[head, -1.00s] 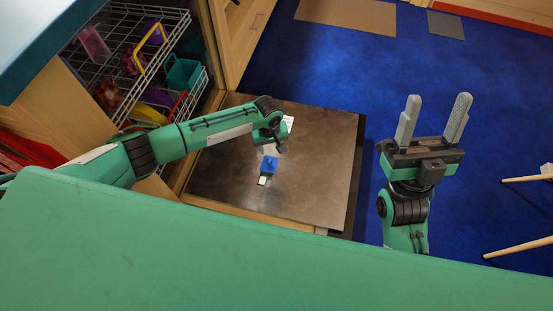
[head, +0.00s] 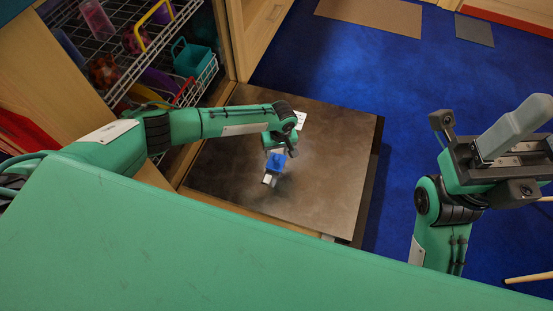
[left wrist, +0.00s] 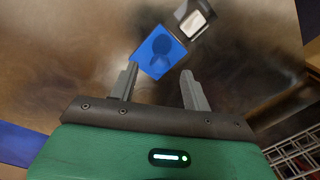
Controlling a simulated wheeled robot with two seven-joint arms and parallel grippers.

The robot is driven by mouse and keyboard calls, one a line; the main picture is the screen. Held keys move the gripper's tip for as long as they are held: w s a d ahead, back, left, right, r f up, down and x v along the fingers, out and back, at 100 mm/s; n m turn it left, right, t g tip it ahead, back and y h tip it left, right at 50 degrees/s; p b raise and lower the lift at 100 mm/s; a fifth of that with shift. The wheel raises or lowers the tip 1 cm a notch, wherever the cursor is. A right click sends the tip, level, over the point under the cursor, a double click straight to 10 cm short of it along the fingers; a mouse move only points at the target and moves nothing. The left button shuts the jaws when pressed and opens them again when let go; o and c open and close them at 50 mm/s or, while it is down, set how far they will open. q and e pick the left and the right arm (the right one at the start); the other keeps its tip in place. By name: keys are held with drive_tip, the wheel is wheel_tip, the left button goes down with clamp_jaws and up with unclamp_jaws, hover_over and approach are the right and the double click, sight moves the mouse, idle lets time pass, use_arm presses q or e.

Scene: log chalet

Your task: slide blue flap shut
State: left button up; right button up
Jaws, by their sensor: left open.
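The blue flap (head: 277,159) is a small blue square on a small grey and white piece (head: 269,180) on the dark tabletop (head: 330,165). In the left wrist view the blue flap (left wrist: 159,52) lies just past my fingertips, and the grey and white piece (left wrist: 194,22) adjoins its upper right corner. My left gripper (left wrist: 158,75) is open and empty above the tabletop. Its left fingertip overlaps the flap's near left edge in the picture; I cannot tell whether they touch. My right gripper (head: 515,128) is raised at the right, open and empty, with one finger clearly seen.
A wire rack (head: 130,60) with coloured containers stands at the left, near my left arm. Blue carpet (head: 400,90) lies beyond the tabletop. The tabletop's right side is clear.

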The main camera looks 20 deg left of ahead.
sight(276, 156)
use_arm(q)
drive_tip(key=shift+a+f+b, duration=0.1)
drive_tip(key=shift+f+b, duration=0.5)
drive_tip(key=shift+f, duration=1.05)
clamp_jaws()
